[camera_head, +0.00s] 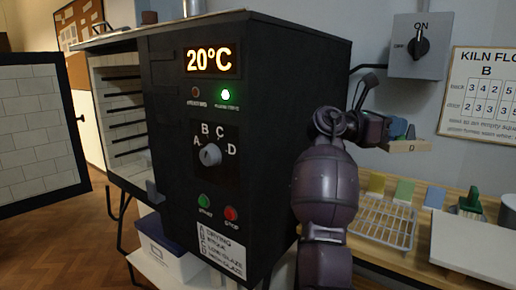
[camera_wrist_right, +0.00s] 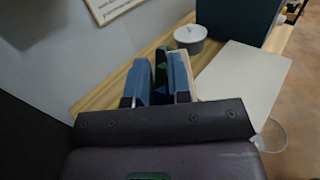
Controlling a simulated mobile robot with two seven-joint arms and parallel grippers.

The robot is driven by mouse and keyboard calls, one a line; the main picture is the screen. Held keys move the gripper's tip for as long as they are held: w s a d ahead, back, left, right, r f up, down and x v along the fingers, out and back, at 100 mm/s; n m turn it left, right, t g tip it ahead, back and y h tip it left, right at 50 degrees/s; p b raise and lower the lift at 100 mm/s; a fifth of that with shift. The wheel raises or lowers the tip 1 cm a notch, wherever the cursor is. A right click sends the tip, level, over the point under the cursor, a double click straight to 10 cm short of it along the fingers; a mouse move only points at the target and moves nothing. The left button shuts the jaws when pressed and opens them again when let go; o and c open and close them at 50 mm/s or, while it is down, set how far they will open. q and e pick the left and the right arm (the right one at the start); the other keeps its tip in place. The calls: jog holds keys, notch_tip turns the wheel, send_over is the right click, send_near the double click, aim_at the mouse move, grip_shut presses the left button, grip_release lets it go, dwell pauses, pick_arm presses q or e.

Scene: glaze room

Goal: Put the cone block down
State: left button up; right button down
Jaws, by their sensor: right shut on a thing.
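The cone block (camera_head: 408,147) is a pale cream bar with a dark letter, which looks like D, on its front face. My right gripper (camera_head: 400,128) is shut on it and holds it level in the air, above the wooden bench (camera_head: 360,245) by the wall. In the right wrist view, the cream edge of the block (camera_wrist_right: 184,68) shows by the blue fingers of my right gripper (camera_wrist_right: 160,85), with dark green shapes between them. Most of the block is hidden there. My left gripper is in neither view.
The black kiln (camera_head: 270,120) stands left of my right arm, its door (camera_head: 38,130) open. A wire rack (camera_head: 382,225), coloured tiles (camera_head: 404,190), a green object (camera_head: 471,202) and a white board (camera_head: 475,245) occupy the bench. A lidded pot (camera_wrist_right: 190,36) shows in the wrist view.

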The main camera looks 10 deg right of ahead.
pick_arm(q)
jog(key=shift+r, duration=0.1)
pick_arm(e)
jog(key=t+p, duration=0.1)
jog(key=s+n+t, duration=0.1)
jog(key=shift+d+r+n+t+p, duration=0.1)
jog(key=shift+n+t+p, duration=0.2)
jog(key=shift+t+p, duration=0.1)
jog(key=n+t, duration=0.1)
jog(key=s+t+p, duration=0.1)
jog(key=shift+a+f+n+t, duration=0.3)
jog(key=shift+a+f+n, duration=0.05)
jog(key=shift+n, duration=0.05)
pick_arm(q)
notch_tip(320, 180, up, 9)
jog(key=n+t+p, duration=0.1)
jog(key=p, duration=0.7)
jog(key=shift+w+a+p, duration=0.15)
jog(key=shift+p, duration=0.25)
pick_arm(e)
jog(key=s+a+f+n+t+y, duration=1.4)
jog(key=s+a+f, duration=0.5)
jog(key=s+a, duration=0.3)
jog(key=n+y, duration=0.2)
jog(key=y, duration=0.1)
jog(key=shift+a+t+y, duration=0.35)
jog(key=shift+t+y, duration=0.05)
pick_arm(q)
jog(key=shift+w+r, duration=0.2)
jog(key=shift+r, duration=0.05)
